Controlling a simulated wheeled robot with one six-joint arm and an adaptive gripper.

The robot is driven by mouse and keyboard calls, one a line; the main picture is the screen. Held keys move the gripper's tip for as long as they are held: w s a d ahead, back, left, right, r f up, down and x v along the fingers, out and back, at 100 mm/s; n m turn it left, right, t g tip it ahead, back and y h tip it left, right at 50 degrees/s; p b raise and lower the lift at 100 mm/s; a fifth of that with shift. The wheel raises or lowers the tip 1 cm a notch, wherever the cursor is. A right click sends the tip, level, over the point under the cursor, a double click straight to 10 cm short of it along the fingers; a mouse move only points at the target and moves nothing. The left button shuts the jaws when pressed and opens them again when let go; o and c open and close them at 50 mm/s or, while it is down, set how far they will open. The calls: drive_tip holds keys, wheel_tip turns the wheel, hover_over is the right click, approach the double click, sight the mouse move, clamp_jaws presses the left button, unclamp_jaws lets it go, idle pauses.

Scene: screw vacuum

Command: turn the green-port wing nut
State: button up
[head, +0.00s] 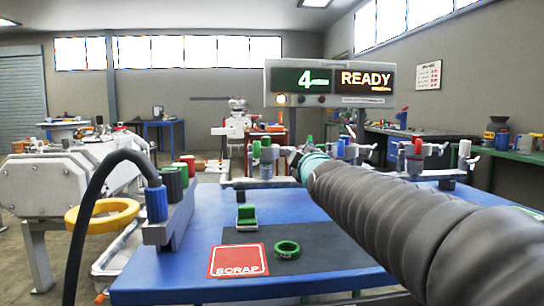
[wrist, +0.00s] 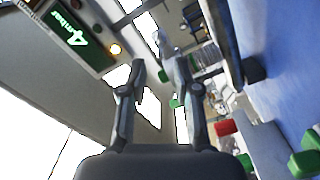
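A row of grey ports with coloured caps runs along the back of the blue table (head: 190,262). A green cap (head: 265,146) stands at the row's left part, just left of my gripper (head: 294,157). The green port's wing nut cannot be made out in the head view; my gripper and arm cover that area. In the wrist view my gripper (wrist: 156,68) has its two fingers apart, with a gap between them. A small green part (wrist: 176,102) shows beyond the gap. I cannot tell whether either finger touches the wing nut.
Blue (head: 341,146), red (head: 417,148) and white (head: 464,149) caps stand further right. A display (head: 337,82) reads 4 and READY, with an amber lamp lit. A red SCRAP mat (head: 238,272), a green ring (head: 287,249) and a green block (head: 246,221) lie on the table.

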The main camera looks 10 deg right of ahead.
drive_tip(key=w, duration=0.6)
drive_tip(key=shift+w, duration=0.4)
clamp_jaws()
